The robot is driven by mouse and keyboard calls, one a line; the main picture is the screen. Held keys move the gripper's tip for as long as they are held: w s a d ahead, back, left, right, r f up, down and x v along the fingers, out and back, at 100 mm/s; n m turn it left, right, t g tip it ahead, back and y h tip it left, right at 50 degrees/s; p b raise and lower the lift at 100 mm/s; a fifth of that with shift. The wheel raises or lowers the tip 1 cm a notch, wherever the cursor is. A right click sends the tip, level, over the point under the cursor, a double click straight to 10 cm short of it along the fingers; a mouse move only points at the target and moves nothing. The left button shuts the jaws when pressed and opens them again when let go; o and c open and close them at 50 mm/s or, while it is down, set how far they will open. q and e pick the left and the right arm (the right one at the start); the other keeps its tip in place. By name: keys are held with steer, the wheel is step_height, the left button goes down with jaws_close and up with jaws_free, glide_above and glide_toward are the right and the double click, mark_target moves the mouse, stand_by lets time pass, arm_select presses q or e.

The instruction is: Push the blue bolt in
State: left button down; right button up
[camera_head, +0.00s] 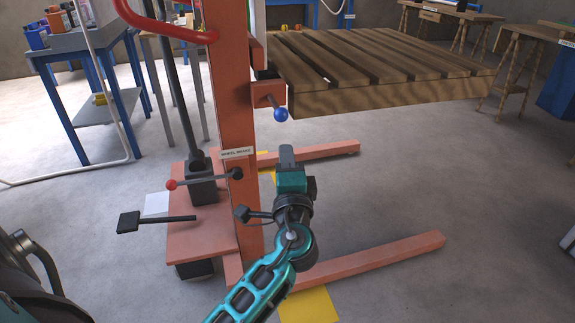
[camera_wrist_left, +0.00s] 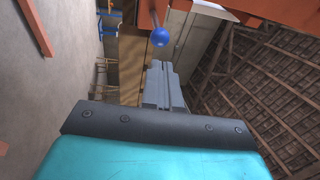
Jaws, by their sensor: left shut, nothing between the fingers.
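The blue bolt (camera_head: 281,114) is a blue ball on a short metal rod that sticks out of an orange bracket (camera_head: 268,94) on the lift's upright post (camera_head: 232,125). In the left wrist view the blue ball (camera_wrist_left: 160,37) is ahead, just beyond the fingertips and slightly above them. My left gripper (camera_head: 287,152) is shut and empty, pointing up just below the ball, with a visible gap between. Its grey fingers also show in the left wrist view (camera_wrist_left: 160,68). My right gripper is not in view.
A slatted wooden platform (camera_head: 380,62) sits behind and right of the bolt. A red-knobbed lever (camera_head: 172,184) and a black pedal (camera_head: 130,222) stand left of the post. Orange lift legs (camera_head: 385,257) run along the floor. Floor to the right is clear.

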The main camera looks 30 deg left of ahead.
mark_target(282, 120)
arm_select(q)
steer(key=x, duration=0.9)
